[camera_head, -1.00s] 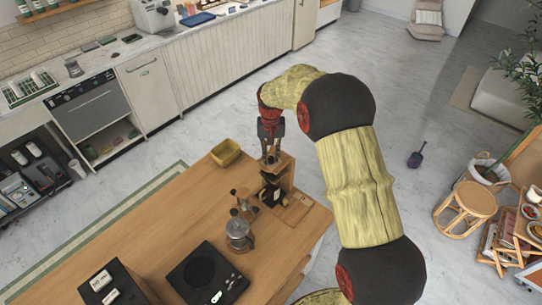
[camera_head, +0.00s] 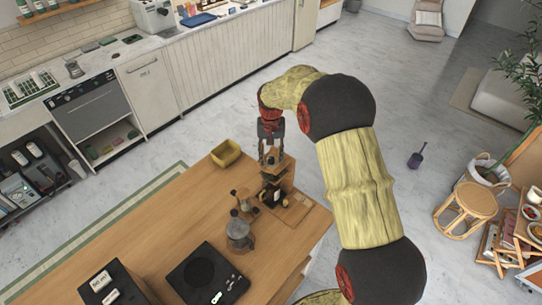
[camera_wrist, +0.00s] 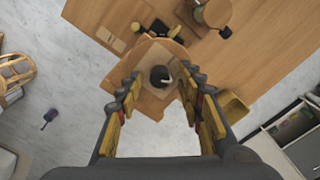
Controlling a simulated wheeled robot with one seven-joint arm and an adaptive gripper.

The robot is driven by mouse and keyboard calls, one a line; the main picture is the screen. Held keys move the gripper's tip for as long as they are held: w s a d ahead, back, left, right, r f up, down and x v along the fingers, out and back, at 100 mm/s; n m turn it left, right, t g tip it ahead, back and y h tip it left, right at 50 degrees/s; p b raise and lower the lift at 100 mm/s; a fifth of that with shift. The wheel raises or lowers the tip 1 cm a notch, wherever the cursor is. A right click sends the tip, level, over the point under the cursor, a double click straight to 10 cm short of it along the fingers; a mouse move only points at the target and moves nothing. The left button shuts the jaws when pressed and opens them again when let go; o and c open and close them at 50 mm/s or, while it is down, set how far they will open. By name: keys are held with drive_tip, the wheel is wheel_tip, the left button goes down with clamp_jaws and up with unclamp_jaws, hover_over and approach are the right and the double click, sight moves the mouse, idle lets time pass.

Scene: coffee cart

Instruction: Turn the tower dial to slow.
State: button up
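The wooden tower (camera_head: 286,176) stands near the right end of the wooden counter. In the wrist view its top plate (camera_wrist: 149,55) lies below my gripper. The tower dial (camera_wrist: 160,76) is a dark round knob on that top, with a small light pointer mark towards its right side. I cannot read any setting labels. My gripper (camera_wrist: 161,84) is open, with one finger on each side of the dial in the picture and visible gaps between. In the head view my gripper (camera_head: 271,152) points down over the tower's top. Nothing is held.
A yellow bin (camera_head: 226,154) sits left of the tower. A glass carafe (camera_head: 239,235) and a black scale-like device (camera_head: 208,273) stand nearer on the counter (camera_head: 165,225). A wooden stool (camera_head: 468,205) is on the floor at right.

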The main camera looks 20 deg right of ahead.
sight(273, 168)
wheel_tip(273, 168, up, 12)
idle(0.6)
idle(0.4)
drive_tip(key=s+f+n+t+b, duration=0.1)
drive_tip(key=s+b, duration=0.8)
drive_tip(key=s, duration=0.9)
drive_tip(key=s+f+n+t+b, duration=0.2)
drive_tip(key=s+f+t+b, duration=0.2)
drive_tip(key=s+b, duration=0.6)
drive_tip(key=s+f, duration=0.1)
drive_tip(key=s, duration=0.7)
drive_tip(key=shift+s+f+t, duration=0.3)
drive_tip(key=shift+f, duration=0.05)
